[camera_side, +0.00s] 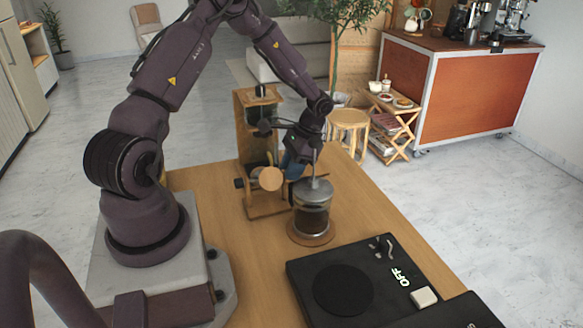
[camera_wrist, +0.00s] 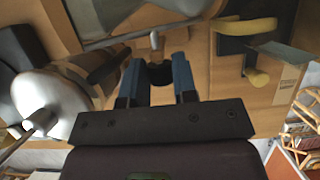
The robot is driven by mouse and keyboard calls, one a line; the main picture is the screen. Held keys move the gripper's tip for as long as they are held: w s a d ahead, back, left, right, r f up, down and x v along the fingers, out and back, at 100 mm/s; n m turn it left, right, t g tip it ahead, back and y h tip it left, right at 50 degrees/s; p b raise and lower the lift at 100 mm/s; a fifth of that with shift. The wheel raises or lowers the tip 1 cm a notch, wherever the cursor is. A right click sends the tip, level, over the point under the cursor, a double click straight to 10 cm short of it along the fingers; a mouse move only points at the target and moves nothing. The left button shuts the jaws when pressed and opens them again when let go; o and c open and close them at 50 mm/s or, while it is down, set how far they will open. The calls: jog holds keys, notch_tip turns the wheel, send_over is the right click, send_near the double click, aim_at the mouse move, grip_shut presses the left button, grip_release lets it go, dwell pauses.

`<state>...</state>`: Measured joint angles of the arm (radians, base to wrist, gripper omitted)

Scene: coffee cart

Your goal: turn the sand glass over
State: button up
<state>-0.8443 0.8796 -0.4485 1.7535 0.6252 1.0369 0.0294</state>
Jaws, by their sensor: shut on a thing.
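My gripper (camera_side: 292,168), with blue fingers, is low over the table behind the glass press. A round wooden disc (camera_side: 268,178) faces the side camera just left of the fingers; it looks like an end cap of the sand glass lying on its side, and the rest of it is hidden. In the wrist view my gripper (camera_wrist: 158,72) has its two blue fingers on either side of a small dark part of the sand glass (camera_wrist: 160,74). The glass and sand do not show clearly.
A glass press (camera_side: 312,212) with a metal lid stands on a wooden coaster right in front of my gripper. A tall wooden stand (camera_side: 243,125) rises behind it. The table's right edge is close.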

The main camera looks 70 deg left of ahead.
jog(key=h, duration=0.4)
jog(key=shift+a+m, duration=0.3)
jog(key=shift+m, duration=0.1)
jog(key=o, duration=0.9)
notch_tip(320, 180, up, 3)
jog(key=shift+f, duration=0.2)
jog(key=s+d+r, duration=0.2)
jog(key=s+r, duration=0.1)
jog(key=s, duration=0.1)
jog(key=s+d+r, duration=0.3)
jog(key=r, duration=0.1)
jog(key=s+d+r, duration=0.3)
jog(key=s, duration=0.1)
jog(key=shift+s+r, duration=0.2)
jog(key=shift+s, duration=0.1)
